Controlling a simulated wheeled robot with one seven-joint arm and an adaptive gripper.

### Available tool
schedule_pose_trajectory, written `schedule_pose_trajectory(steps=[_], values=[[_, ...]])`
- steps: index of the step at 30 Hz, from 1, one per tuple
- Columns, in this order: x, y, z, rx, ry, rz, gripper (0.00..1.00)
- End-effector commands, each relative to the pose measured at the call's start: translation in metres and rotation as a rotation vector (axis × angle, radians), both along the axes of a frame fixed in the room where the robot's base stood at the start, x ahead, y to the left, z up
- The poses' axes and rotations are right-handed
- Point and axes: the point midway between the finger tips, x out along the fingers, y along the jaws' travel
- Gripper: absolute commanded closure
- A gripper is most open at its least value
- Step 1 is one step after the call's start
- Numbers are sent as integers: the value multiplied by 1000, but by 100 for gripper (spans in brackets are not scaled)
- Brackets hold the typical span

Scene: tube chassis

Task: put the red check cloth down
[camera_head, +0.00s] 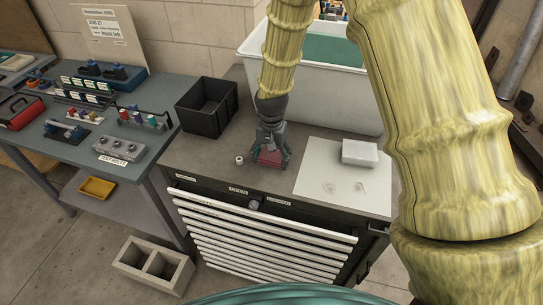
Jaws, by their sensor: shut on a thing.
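My gripper (269,150) points down over the grey top of the drawer cabinet (213,160). It is shut on the red check cloth (268,158), a small dark red patch between its fingers. The cloth is at or just above the cabinet top; I cannot tell whether it touches. The fingers hide part of it.
A small white roll (239,160) lies just left of my gripper. A black open bin (207,106) stands behind left, a white tub (330,95) behind right. A white sheet (322,178) with a pale box (360,153) lies to the right. Bare top remains in front.

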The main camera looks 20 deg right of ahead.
Motion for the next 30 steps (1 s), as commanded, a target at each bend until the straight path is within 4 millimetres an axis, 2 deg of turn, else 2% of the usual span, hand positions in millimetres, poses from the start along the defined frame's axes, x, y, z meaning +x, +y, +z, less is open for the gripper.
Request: schedule_pose_trajectory(steps=[10,11,14,15,17,26,30], values=[[-2,0,-12,0,4,0,54],[-2,0,-13,1,4,0,58],[-3,1,-14,1,7,0,57],[-4,1,-15,1,8,0,15],[-4,1,-15,1,8,0,4],[-2,0,-11,0,4,0,3],[-1,0,-1,1,1,0,3]])
